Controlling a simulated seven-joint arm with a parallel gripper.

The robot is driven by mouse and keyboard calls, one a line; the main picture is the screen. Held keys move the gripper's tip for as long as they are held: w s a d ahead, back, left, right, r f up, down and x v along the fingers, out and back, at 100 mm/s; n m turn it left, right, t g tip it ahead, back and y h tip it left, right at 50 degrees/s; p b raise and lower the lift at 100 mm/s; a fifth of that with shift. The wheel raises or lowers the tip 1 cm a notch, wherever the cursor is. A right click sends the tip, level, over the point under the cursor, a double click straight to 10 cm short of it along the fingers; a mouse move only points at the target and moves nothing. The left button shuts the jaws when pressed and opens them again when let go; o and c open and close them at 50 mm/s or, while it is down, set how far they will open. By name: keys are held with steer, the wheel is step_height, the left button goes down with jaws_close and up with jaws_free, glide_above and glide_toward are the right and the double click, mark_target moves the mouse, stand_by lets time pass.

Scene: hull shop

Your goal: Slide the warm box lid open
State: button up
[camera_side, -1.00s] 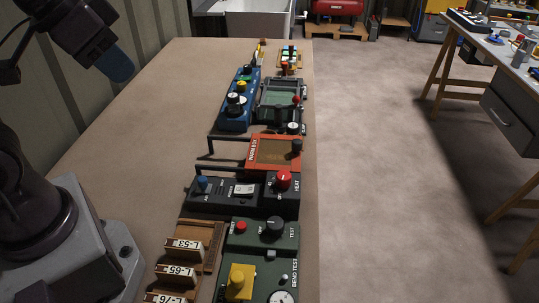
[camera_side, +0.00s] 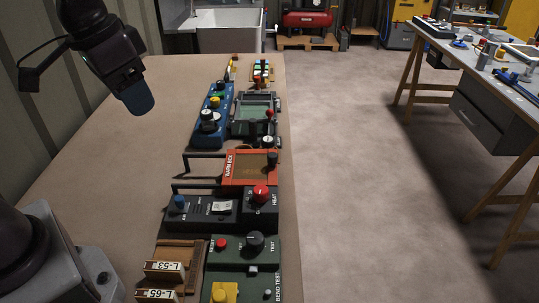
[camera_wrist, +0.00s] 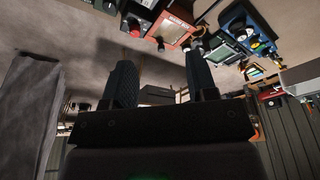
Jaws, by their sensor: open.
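The warm box (camera_side: 234,182) sits mid-bench with an orange-red lid (camera_side: 232,168) over it. The lid has a brown window and a dark knob (camera_side: 272,160) at its right end. Bare dark rails (camera_side: 200,156) stick out to the left of the box. The lid also shows at the top of the wrist view (camera_wrist: 172,30). My gripper (camera_side: 138,98) hangs above the bench, left of the box and well apart from it. In the wrist view its two dark fingers (camera_wrist: 161,78) stand apart with nothing held between them.
A black heat panel (camera_side: 215,207) with a red knob is in front of the box. A blue unit (camera_side: 212,125) and a screen unit (camera_side: 255,108) stand behind it. A green test panel (camera_side: 240,262) and labelled blocks (camera_side: 165,267) are nearest. The bench's left side is mostly clear.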

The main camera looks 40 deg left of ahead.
steer(key=w+d+f+g, duration=0.1)
steer(key=w+f+g, duration=0.15)
steer(key=w, duration=0.75)
glide_toward(272, 155)
steer(key=shift+g, duration=0.25)
steer(key=f, duration=0.9)
steer(key=shift+w+f, duration=0.3)
steer(key=shift+f, duration=0.1)
